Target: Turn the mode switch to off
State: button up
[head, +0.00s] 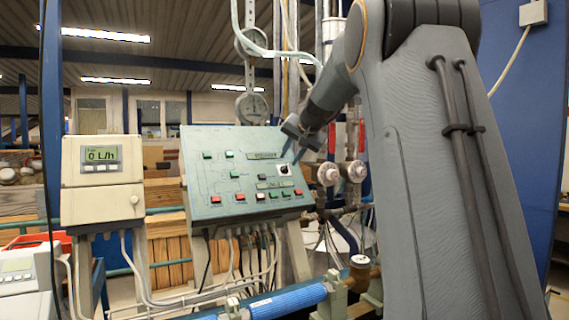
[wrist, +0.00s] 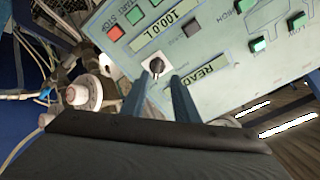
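The mode switch (head: 284,169) is a small black knob on a white plate, on the right side of the sloped green control panel (head: 222,190). In the wrist view the knob (wrist: 156,66) lies just beyond the fingertips, roughly in line with the gap between them. Its pointer setting is too small to tell. My gripper (head: 293,153) is in front of the panel, just above the switch. In the wrist view its two blue fingers (wrist: 156,84) are apart with nothing between them. They do not appear to touch the knob.
Green, red and dark buttons (head: 240,199) and a READY display (wrist: 207,76) surround the switch. White-handled valves (head: 328,174) and pipes stand close to the panel's right. A flow meter box (head: 102,178) reading 0 L/h is at left. A blue pipe (head: 288,300) runs below.

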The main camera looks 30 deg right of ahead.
aim_at(287, 166)
jog(key=x, duration=0.1)
jog(key=d+p+x, duration=0.1)
jog(key=x, duration=0.1)
jog(key=shift+w+f, duration=0.2)
jog(key=shift+f, duration=0.05)
jog(key=shift+w+f, duration=0.4)
jog(key=shift+w, duration=0.1)
